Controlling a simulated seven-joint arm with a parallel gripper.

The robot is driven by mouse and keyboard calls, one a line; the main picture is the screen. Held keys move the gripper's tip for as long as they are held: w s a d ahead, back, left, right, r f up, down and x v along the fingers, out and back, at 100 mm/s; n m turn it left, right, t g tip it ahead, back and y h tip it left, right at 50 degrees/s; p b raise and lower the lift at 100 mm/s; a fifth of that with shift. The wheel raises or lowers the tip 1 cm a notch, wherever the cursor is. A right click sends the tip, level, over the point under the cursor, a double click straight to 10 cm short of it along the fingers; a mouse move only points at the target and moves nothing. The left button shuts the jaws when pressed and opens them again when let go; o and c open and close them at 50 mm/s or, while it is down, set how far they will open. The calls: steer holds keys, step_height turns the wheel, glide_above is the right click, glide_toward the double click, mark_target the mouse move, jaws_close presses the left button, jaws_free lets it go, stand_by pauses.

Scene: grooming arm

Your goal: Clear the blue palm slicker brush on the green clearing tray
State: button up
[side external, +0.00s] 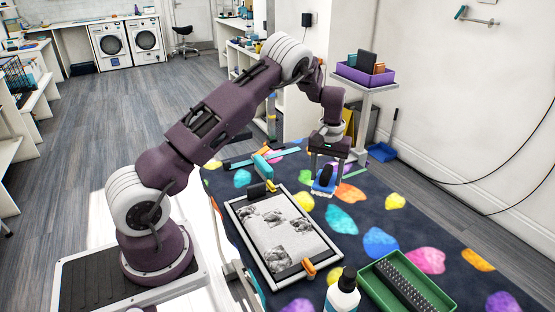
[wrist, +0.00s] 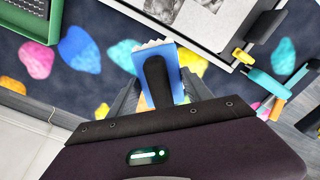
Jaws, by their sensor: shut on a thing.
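The blue palm slicker brush (side external: 324,185) with a black handle is held in my gripper (side external: 326,171) at the far part of the patterned table in the side external view. In the wrist view the brush (wrist: 160,68) points away from the gripper, with its black handle uppermost and pale bristles at its far edge. My gripper is shut on it; the fingertips are mostly hidden there. The green clearing tray (side external: 443,303) is at the near right of the table, and its corner shows at the upper left of the wrist view (wrist: 55,24). A black ridged item lies in the tray.
A framed board with photos (side external: 285,236) lies left of the tray, with an orange clip (side external: 308,267) on its near edge. A white bottle (side external: 342,293) stands beside the tray. Teal and yellow tools (side external: 263,168) lie at the board's far end. The patterned table (side external: 385,222) between brush and tray is clear.

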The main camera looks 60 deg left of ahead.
steer(key=d+m, duration=0.8)
steer(key=d, duration=2)
steer(key=shift+w+f, duration=0.2)
steer(key=shift+f, duration=1)
steer(key=shift+w+f, duration=0.15)
steer(key=shift+f, duration=1.05)
steer(key=shift+f, duration=1)
steer(key=shift+d, duration=3.15)
steer(key=shift+s, duration=0.1)
steer(key=d, duration=0.6)
